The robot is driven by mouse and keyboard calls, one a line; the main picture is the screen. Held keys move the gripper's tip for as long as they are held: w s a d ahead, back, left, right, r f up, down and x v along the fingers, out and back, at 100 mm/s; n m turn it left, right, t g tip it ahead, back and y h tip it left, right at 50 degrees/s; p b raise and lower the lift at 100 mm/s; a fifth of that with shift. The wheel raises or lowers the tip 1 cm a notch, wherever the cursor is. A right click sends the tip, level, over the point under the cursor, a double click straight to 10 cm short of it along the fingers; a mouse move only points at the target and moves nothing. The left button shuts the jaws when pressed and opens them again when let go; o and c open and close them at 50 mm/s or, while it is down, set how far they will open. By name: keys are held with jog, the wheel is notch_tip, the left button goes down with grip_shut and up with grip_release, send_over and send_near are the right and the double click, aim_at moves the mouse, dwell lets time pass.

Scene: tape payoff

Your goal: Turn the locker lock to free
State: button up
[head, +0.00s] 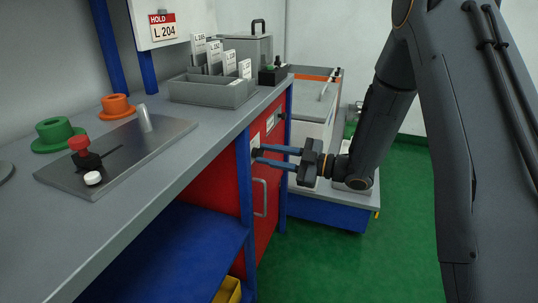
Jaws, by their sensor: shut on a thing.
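The red locker (227,184) stands under the grey bench, with a vertical grey door handle (260,198). My gripper (260,154) comes in from the right, level with the upper part of the locker front. Its two blue fingers are shut on the small dark lock knob (257,152) at their tips. The fingers mostly hide the knob, so I cannot tell which way it is turned. A pale plate (254,134) sits on the locker front by the fingertips. A second dark knob (282,116) shows further along the red front.
The grey bench top (190,165) overhangs at left, with a metal plate (160,135) and a card tray (205,93) on it. Blue posts (244,175) frame the locker. A white cabinet on a blue base (322,208) stands behind my gripper. The green floor is clear at front.

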jog(key=n+b, duration=0.1)
jog(key=n, duration=0.6)
jog(key=n+b, duration=0.1)
jog(key=n, duration=0.3)
jog(key=shift+s+f+b, duration=0.1)
jog(key=shift+f+b, duration=0.15)
jog(key=shift+b, duration=0.1)
dwell(0.4)
jog(key=o, duration=1)
jog(key=shift+o, duration=0.2)
jog(key=v, duration=0.7)
jog(key=shift+s+d+p, duration=0.15)
jog(key=shift+d+p, duration=0.15)
jog(key=shift+d, duration=0.05)
